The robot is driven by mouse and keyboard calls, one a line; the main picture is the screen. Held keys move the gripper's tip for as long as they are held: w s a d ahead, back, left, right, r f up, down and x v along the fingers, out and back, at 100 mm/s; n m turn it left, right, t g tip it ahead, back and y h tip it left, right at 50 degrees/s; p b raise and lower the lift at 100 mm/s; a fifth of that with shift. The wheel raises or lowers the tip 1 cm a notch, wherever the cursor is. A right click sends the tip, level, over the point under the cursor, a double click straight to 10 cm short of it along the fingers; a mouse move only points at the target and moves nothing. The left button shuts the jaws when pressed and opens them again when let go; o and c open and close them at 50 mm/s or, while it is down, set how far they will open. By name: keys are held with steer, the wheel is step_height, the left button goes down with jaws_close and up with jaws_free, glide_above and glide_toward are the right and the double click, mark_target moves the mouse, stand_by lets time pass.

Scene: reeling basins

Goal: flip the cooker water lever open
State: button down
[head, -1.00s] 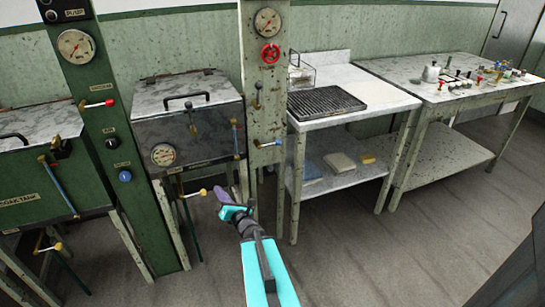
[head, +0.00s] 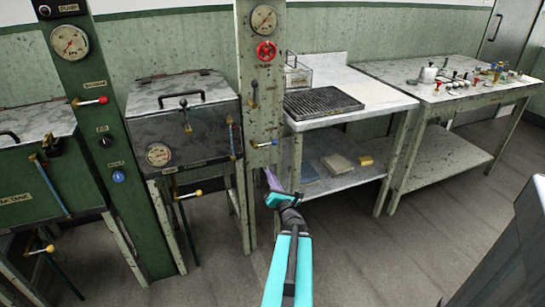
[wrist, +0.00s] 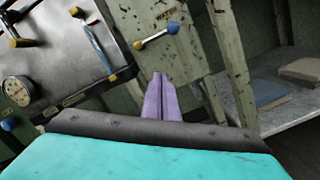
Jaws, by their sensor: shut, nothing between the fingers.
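The water lever (head: 264,144) is on the right-hand green post, low down. It has a yellow pivot at its left end and a blue knob at its right, and lies nearly level. In the wrist view the lever (wrist: 155,37) slants up to its blue knob, under a label reading WATER. My gripper (head: 271,178) has purple fingers, shut and empty, below the lever in the head view. In the wrist view my gripper (wrist: 160,77) points up towards the lever, with a gap in the picture between them. The cooker (head: 185,120) stands left of the post, lid down.
A table with a black grate (head: 322,103) stands right of the post. The floor in front is open.

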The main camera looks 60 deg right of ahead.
steer(key=shift+s+d+f+g+h, duration=0.1)
steer(key=shift+s+d+g+h, duration=0.3)
steer(key=shift+s, duration=0.35)
steer(key=shift+w+d+f+t+b, duration=0.15)
steer(key=shift+w+d+t+b, duration=0.2)
steer(key=shift+b, duration=0.9)
steer(key=b+x, duration=0.1)
steer(key=b, duration=0.2)
steer(key=shift+w+d+b, duration=0.2)
steer(key=shift+b, duration=0.2)
steer(key=w+d+r+b, duration=0.2)
steer(key=w+d+r, duration=0.2)
steer(key=d, duration=0.3)
steer(key=shift+w+r+b, duration=0.3)
steer(key=shift+w+b, duration=0.05)
